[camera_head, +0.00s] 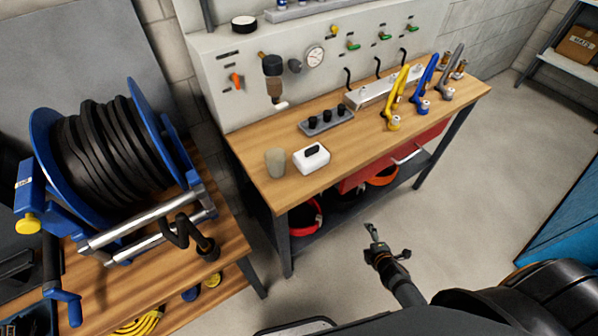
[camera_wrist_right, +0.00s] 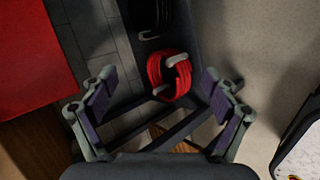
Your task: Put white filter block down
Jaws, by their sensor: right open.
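The white filter block (camera_head: 311,160) sits on the wooden workbench (camera_head: 262,180), near its front edge toward the left end. A black piece lies on its top. My right gripper (camera_head: 371,230) is in front of the bench, below the top's edge and apart from the block. In the right wrist view my right gripper (camera_wrist_right: 160,104) has its fingers spread wide with nothing between them. The block does not show in the right wrist view. My left gripper is in neither view.
Yellow, blue and grey handled tools stand at the right. A red coil (camera_wrist_right: 168,75) lies under the bench. The blue hose reel (camera_head: 110,150) is at left.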

